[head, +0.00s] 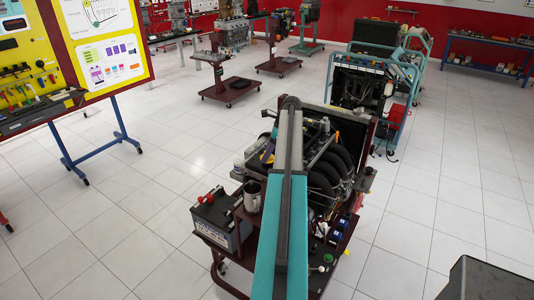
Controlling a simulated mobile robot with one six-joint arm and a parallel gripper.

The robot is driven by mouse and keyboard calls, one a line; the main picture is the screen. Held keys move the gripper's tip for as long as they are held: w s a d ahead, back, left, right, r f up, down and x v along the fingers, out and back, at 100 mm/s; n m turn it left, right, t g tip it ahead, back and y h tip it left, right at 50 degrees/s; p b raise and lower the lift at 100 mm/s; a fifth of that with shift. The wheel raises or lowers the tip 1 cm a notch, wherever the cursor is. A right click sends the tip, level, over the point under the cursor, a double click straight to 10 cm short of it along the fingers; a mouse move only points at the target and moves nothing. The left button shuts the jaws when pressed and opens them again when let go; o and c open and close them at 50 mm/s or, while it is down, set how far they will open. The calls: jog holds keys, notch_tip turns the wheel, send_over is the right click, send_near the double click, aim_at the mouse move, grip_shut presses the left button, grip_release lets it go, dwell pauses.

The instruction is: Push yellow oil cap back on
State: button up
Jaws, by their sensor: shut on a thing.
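The engine (333,178) sits on a dark red wheeled stand (345,240) in the middle of the head view, with thick black curved pipes on its right side. My own teal and dark arm runs up from the bottom edge across the engine and covers its middle. I cannot make out the yellow oil cap or the oil filler opening.
A grey battery (218,222) and a metal jug (252,196) stand on the stand's left side. A yellow display board (30,75) on blue legs is at left. Another engine trainer (360,85) stands behind. A dark box (485,280) is at lower right. Tiled floor around is open.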

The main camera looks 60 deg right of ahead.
jog(key=o, duration=1.6)
jog(key=shift+r, duration=0.1)
jog(key=shift+r+p, duration=2.2)
jog(key=shift+r, duration=1.2)
grip_shut()
jog(key=shift+f+b, duration=0.5)
jog(key=shift+f, duration=1.3)
